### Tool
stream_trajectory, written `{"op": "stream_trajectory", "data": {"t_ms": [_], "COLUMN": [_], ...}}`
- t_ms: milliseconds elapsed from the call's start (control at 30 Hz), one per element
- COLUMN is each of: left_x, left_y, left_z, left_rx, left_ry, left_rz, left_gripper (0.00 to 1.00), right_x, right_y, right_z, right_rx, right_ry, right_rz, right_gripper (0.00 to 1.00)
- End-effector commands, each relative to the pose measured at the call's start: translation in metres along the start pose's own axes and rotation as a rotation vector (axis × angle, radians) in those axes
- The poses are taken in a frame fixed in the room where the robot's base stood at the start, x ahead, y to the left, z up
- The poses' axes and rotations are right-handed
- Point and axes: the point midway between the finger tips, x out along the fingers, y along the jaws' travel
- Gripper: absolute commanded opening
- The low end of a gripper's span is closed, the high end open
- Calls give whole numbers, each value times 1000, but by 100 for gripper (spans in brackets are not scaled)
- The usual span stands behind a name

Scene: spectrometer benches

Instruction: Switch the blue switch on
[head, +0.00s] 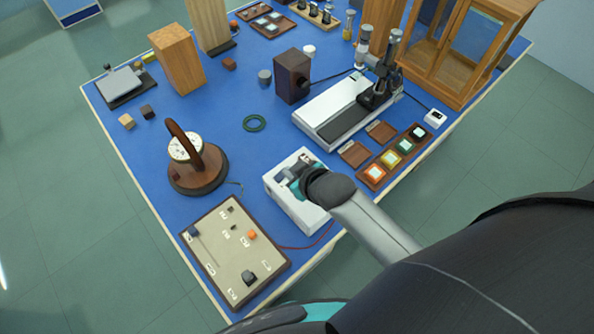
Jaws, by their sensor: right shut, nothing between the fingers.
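A beige panel (225,262) with a dark wooden frame lies at the table's front left corner. A small dark blue piece (193,231), which looks like a switch or lever, stands near its upper left corner; its on or off position is too small to tell. My right gripper (284,174) is shut and empty. It is over the top of a white box (299,212), to the right of the panel, and hides part of that top. I cannot tell whether it touches the box or covers a control there. My left gripper is not in view.
The panel also bears an orange knob (252,235) and a black knob (248,278). A round dial on a wooden stand (197,179) is behind the panel. A white instrument (325,115) and colored sample tiles (391,158) are farther right. Blue tabletop is clear around the green ring (255,123).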

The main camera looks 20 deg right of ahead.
Motion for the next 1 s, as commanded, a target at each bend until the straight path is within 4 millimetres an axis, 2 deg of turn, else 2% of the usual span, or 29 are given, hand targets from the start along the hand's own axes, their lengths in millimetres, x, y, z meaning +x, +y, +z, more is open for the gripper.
{"op": "stream_trajectory", "data": {"t_ms": [100, 367, 800, 1000], "left_x": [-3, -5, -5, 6], "left_y": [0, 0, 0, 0], "left_z": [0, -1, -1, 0], "left_rx": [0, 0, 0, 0], "left_ry": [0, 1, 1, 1], "left_rz": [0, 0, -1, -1], "left_gripper": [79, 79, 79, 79], "right_x": [-18, -40, -43, -41], "right_y": [0, 0, 0, 7], "right_z": [0, 0, 0, 0], "right_rx": [0, -1, -1, -8], "right_ry": [-1, 0, 0, 4], "right_rz": [0, 0, 0, 2], "right_gripper": [0, 0, 0, 0]}}
